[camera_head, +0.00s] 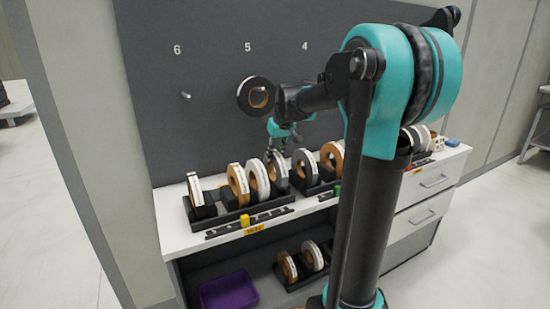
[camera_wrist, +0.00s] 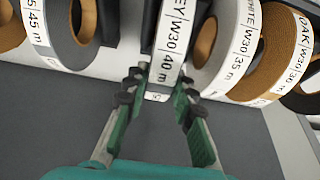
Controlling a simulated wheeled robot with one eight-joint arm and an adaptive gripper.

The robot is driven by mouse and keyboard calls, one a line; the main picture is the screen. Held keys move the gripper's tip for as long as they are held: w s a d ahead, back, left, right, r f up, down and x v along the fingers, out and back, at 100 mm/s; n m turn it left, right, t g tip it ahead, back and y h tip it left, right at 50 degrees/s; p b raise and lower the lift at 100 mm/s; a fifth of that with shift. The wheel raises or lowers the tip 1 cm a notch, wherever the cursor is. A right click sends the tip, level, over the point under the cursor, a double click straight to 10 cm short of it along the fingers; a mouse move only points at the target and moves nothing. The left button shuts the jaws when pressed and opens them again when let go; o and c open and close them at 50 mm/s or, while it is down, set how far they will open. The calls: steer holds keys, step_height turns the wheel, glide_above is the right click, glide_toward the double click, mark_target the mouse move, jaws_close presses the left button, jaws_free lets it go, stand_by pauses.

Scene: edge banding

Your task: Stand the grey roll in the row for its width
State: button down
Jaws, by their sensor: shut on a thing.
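The grey roll (camera_wrist: 172,42) stands on edge with its label toward the wrist camera, reading "…EY W30 40 m". My gripper (camera_wrist: 160,82) is shut on its near rim, one finger on each side. In the head view the grey roll (camera_head: 280,170) is under my gripper (camera_head: 281,142), at the right end of the left rack (camera_head: 228,216).
Another rack with a grey roll (camera_head: 304,168) and a brown-cored roll (camera_head: 332,158) is just to the right. A yellow marker (camera_head: 245,220) is in front of the left rack. A dark roll (camera_head: 256,97) hangs at number 5. A purple bin (camera_head: 228,293) sits below.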

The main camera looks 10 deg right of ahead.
steer(key=shift+f, duration=0.7)
steer(key=shift+f, duration=0.3)
steer(key=c, duration=1.3)
jaws_free()
steer(key=shift+o, duration=0.2)
steer(key=v, duration=1.3)
steer(key=s+d+f+m, duration=0.1)
steer(key=s+f, duration=1.2)
steer(key=f, duration=0.2)
steer(key=s+d+f+m+h, duration=0.1)
steer(key=s+f+m, duration=0.1)
steer(key=s+f, duration=1.1)
step_height(320, 180, down, 3)
steer(key=shift+d+r+m, duration=0.2)
steer(key=shift+d+m, duration=0.1)
